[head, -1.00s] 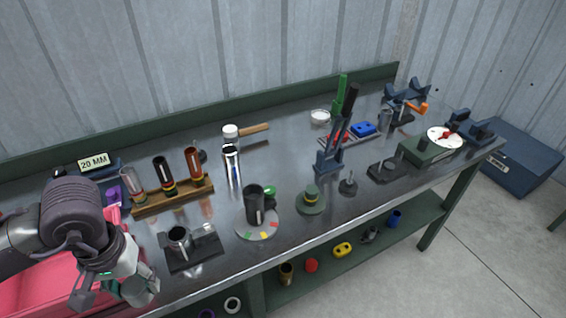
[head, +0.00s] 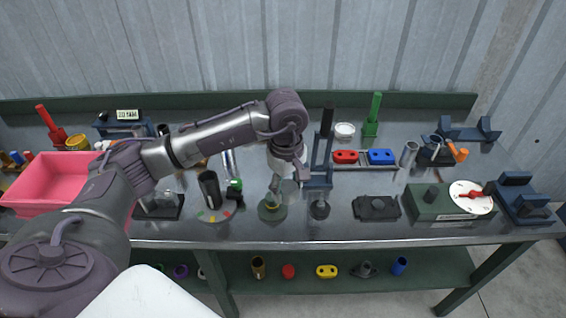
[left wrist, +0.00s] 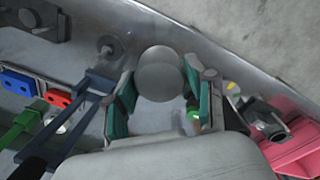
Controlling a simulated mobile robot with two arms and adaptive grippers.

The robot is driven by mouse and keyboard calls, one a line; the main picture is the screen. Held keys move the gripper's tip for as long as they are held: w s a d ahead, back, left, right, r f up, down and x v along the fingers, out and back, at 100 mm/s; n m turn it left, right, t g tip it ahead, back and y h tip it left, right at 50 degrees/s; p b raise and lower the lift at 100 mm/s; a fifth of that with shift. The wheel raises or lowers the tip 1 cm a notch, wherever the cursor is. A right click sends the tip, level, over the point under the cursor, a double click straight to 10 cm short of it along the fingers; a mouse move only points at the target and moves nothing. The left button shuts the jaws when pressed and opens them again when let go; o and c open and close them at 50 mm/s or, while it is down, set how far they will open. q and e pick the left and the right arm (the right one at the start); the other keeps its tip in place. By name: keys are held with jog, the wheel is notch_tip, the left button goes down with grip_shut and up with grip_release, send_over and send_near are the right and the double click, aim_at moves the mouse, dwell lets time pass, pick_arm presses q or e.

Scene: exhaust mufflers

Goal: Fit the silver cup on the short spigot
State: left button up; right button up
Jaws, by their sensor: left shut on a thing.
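My left gripper (head: 287,184) hangs over the middle of the bench, just above and behind the green stepped base (head: 272,210). In the left wrist view its green-padded fingers (left wrist: 162,100) are shut on the silver cup (left wrist: 160,74), whose round grey end shows. The cup is mostly hidden by the fingers in the head view. A dark round base with a thin upright peg (head: 320,209) stands just right of the gripper; it also shows in the left wrist view (left wrist: 108,46). A dark plate with a low stub (head: 376,207) lies further right. I cannot tell which is the short spigot.
A tall dark lever stand (head: 322,160) rises close to the gripper's right. A dark cup (head: 209,190) stands on a coloured disc to the left. Red (head: 345,156) and blue (head: 381,156) blocks lie behind. A pink bin (head: 48,185) is at the left.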

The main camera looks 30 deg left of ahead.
pick_arm(q)
jog(key=w+a+f+n, duration=0.1)
jog(key=a+n, duration=0.1)
jog(key=n, duration=0.1)
jog(key=w+a+f+n+b, duration=0.1)
jog(key=a+f+n, duration=0.1)
jog(key=a+n, duration=0.1)
jog(key=w+a+f+n+b, duration=0.1)
jog(key=a+f+n, duration=0.1)
jog(key=n, duration=0.1)
jog(key=shift+w+a+f+n, duration=0.15)
jog(key=shift+w+n, duration=0.2)
jog(key=shift+n, duration=0.05)
jog(key=shift+f+b, duration=1.15)
jog(key=shift+f, duration=0.05)
pick_arm(e)
jog(key=f, duration=0.1)
jog(key=a+f, duration=0.1)
jog(key=f, duration=0.1)
jog(key=shift+a+f, duration=0.3)
jog(key=shift+a, duration=0.05)
jog(key=shift+d, duration=0.2)
pick_arm(q)
jog(key=shift+f, duration=0.2)
jog(key=shift+f+b, duration=0.55)
jog(key=shift+b, duration=0.15)
pick_arm(e)
jog(key=shift+d+f, duration=0.2)
jog(key=shift+f, duration=0.5)
